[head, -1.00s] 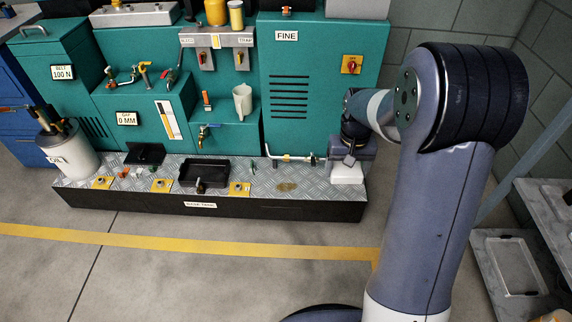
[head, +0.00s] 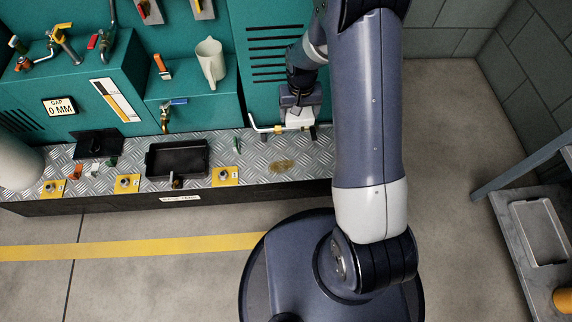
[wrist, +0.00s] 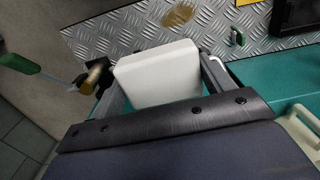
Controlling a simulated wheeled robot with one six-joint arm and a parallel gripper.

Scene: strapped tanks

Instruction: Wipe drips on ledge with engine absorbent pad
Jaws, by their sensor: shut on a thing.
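My gripper (head: 300,108) is shut on a white block-like pad (head: 299,118), held near the back right of the ledge. In the wrist view the pad (wrist: 158,72) sits between the two fingers of my gripper (wrist: 160,88). The ledge (head: 312,158) is a diamond-plate metal step along the teal machine. A brown drip stain (head: 282,166) lies on it, in front of and a little left of the pad. The stain (wrist: 178,14) also shows beyond the pad in the wrist view, apart from it. Whether the pad touches anything below is unclear.
A bent white pipe (head: 262,128) runs beside the pad at the ledge's back. A black tray (head: 177,158) and yellow-plated fittings (head: 225,176) stand left of the stain. A green-handled tool (wrist: 28,64) shows left of the pad in the wrist view. Floor in front is clear.

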